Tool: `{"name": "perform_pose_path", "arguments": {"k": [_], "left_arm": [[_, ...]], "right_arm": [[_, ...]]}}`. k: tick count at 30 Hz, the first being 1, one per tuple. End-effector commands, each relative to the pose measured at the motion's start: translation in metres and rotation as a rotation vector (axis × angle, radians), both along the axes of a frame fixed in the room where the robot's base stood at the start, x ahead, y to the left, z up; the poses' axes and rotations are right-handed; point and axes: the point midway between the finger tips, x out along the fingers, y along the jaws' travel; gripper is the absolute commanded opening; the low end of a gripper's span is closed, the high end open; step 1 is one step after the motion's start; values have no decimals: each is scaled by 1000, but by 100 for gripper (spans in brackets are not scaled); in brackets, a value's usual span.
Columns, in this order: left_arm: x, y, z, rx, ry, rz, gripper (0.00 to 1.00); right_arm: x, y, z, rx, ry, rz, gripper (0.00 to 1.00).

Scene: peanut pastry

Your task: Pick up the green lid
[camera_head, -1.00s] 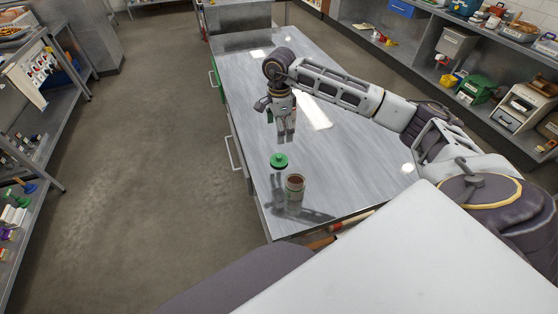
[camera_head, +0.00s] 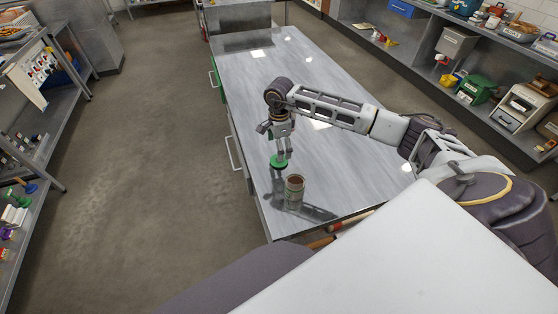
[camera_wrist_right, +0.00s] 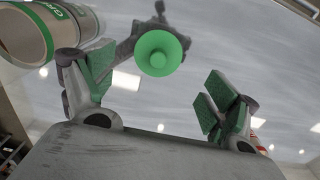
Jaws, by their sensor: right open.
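The green lid (camera_head: 278,162) lies on the metal table, just behind the open jar (camera_head: 294,190). My right gripper (camera_head: 283,156) points down directly at the lid, with its fingertips close above or around it. In the right wrist view the lid (camera_wrist_right: 159,52) shows its round knob, ahead of and between the two spread fingers of the gripper (camera_wrist_right: 156,88). Neither finger visibly touches it there. The jar (camera_wrist_right: 30,35) also shows at upper left in the wrist view. My left gripper is not in view.
The metal table (camera_head: 340,170) is otherwise mostly clear. The jar stands close to the lid near the table's left front part. Shelves (camera_head: 440,60) with goods stand along the right, and another shelf (camera_head: 40,130) stands at the left.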

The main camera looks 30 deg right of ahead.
Motion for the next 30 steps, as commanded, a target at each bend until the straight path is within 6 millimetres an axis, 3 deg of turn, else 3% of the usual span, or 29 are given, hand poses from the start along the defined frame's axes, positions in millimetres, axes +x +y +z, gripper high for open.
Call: {"name": "perform_pose_path", "arguments": {"k": [16, 30], "left_arm": [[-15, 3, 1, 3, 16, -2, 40], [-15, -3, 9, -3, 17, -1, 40]], "right_arm": [[-1, 1, -9, 0, 2, 0, 88], [-3, 3, -53, 0, 2, 0, 88]]}}
